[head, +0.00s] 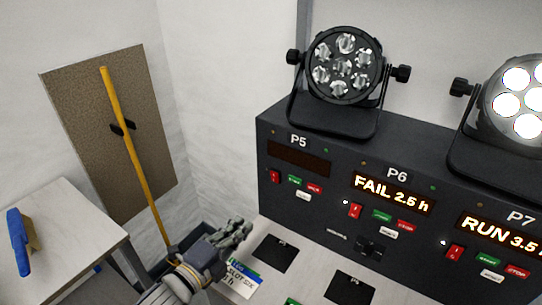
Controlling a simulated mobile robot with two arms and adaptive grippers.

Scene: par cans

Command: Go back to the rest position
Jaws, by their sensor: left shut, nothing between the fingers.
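My left gripper (236,234) is at the lower middle of the head view, its arm coming up from the bottom edge. Its fingers are shut and hold nothing. It is over the near left part of the pale bench, in front of the dark control panel (330,228). Just beside and partly under it lies a printed card (243,281) with "SLOT SIX" on it, partly hidden. My right gripper is not in view.
An unlit par can (345,65) and a lit one (520,100) stand on the panel. P5's display is dark, P6 reads FAIL, P7 reads RUN. Black pads (275,253) lie on the bench. A yellow pole (135,150) and a side table (75,225) with a blue-handled brush (18,242) are left.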

